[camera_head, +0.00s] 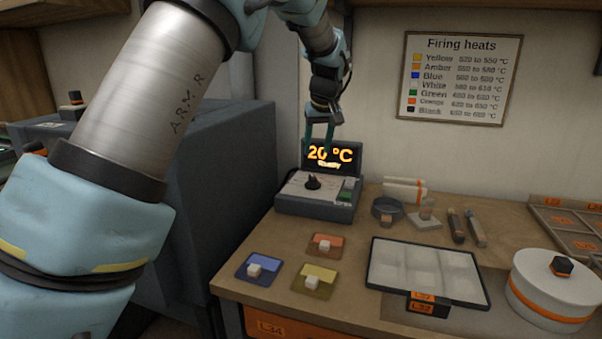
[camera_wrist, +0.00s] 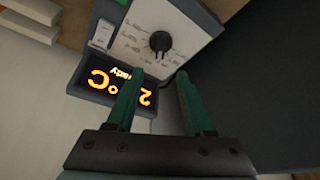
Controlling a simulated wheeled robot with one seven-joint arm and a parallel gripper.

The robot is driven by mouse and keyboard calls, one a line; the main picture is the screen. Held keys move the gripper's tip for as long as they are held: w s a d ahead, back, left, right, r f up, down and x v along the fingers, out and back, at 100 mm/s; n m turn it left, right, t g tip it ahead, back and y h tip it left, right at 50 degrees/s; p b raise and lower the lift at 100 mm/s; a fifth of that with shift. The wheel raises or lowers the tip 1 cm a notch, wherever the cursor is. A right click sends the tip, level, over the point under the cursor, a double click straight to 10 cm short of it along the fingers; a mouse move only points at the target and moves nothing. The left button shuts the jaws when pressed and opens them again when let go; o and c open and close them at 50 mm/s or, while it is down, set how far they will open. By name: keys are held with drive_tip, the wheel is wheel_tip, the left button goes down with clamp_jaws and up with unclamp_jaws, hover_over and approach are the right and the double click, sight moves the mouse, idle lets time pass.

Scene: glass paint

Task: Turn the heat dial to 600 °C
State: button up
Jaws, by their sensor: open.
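The heat dial (camera_head: 312,182) is a small black knob on the pale sloped face of the control box (camera_head: 318,212). It also shows near the top of the wrist view (camera_wrist: 160,41), with small printed marks around it that are too blurred to read. The display (camera_head: 345,156) behind it reads 20 °C in orange, with a small word below that looks like "Ready". My gripper (camera_head: 319,140) is in front of the display, above and behind the dial. In the wrist view its two green fingers (camera_wrist: 160,95) are apart with nothing between them, short of the dial.
A grey-blue cabinet (camera_head: 220,150) stands left of the box. On the bench are coloured tiles with white cubes (camera_head: 326,244), a sectioned tray (camera_head: 475,290), a black ring (camera_head: 385,209) and a round white lidded pot (camera_head: 550,290). A firing heats chart (camera_head: 459,78) hangs on the wall.

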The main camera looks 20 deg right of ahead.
sight(312, 176)
drive_tip(key=p+x, duration=0.3)
drive_tip(key=x, duration=0.7)
drive_tip(key=shift+w+f, duration=0.2)
drive_tip(key=shift+c, duration=0.3)
clamp_jaws()
